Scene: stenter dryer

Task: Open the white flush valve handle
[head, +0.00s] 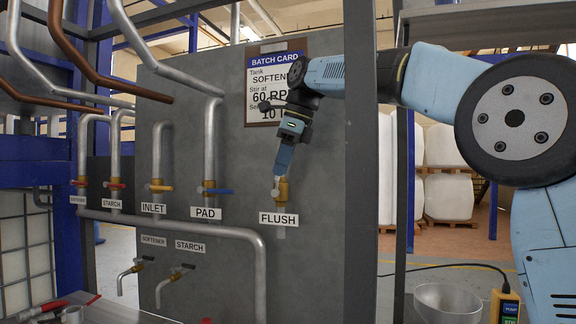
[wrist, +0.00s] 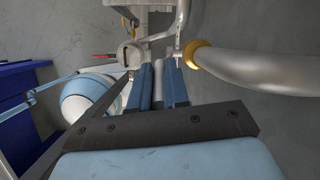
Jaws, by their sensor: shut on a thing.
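The flush valve (head: 283,190) is a brass body on a short vertical pipe, just above the FLUSH label (head: 278,219) on the grey panel. Its white handle (head: 275,190) shows only as a small pale piece below my fingertips. My gripper (head: 279,172) reaches down to the valve from above and is shut on the handle. In the wrist view, a pale bar, apparently the handle (wrist: 158,74), lies between my two blue fingers (wrist: 157,88). The fingers hide most of it, so I cannot tell its exact angle.
A grey post (head: 360,160) stands right of the panel. A grey bowl (head: 447,303) and a yellow pendant (head: 505,306) are at lower right.

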